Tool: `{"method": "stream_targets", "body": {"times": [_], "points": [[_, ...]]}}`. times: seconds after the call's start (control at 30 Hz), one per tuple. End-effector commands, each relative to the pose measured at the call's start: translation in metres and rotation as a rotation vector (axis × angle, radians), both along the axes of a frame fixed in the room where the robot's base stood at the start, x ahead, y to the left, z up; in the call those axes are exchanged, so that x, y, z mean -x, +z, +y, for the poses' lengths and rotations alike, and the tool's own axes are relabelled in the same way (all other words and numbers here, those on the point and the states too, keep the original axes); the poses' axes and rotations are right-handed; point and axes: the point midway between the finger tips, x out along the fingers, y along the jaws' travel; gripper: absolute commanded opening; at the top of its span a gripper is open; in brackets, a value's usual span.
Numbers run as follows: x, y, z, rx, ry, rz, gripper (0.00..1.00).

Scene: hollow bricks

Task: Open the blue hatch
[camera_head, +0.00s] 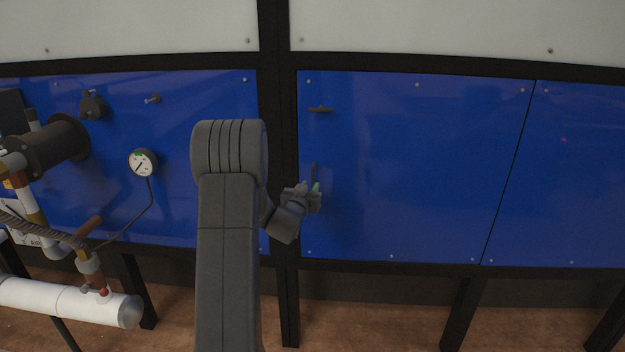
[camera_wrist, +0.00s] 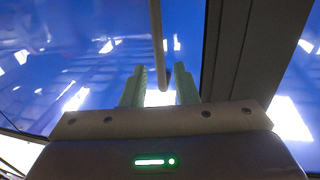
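The blue hatch (camera_head: 420,165) is a flat glossy panel right of the dark upright post in the head view, and it looks shut. The fingers are apart, with a gap visible on each side of the bar. Contact cannot be made out. The hatch surface (camera_wrist: 70,60) fills the left of the wrist view.
A small dark latch-like piece (camera_head: 320,109) sits above the handle. The dark post (camera_head: 282,150) stands left of the hatch. Further left are a pressure gauge (camera_head: 143,162), pipes and a white cylinder (camera_head: 70,300). Another blue panel (camera_head: 575,175) is at right.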

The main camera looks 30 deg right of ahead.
Motion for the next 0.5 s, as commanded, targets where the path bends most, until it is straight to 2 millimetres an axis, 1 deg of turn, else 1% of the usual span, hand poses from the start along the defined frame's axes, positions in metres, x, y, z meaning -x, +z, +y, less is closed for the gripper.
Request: {"method": "stream_targets", "body": {"times": [0.03, 0.1, 0.2, 0.33, 0.5], "points": [[-0.007, 0.001, -0.007, 0.000, -0.001, 0.000, 0.27], [-0.014, 0.001, -0.014, 0.000, -0.001, 0.000, 0.27], [-0.024, 0.000, -0.022, -0.001, 0.000, 0.001, 0.27], [-0.030, 0.001, -0.028, -0.001, 0.000, -0.001, 0.27], [-0.033, 0.000, -0.030, -0.002, 0.001, 0.001, 0.27]]}}
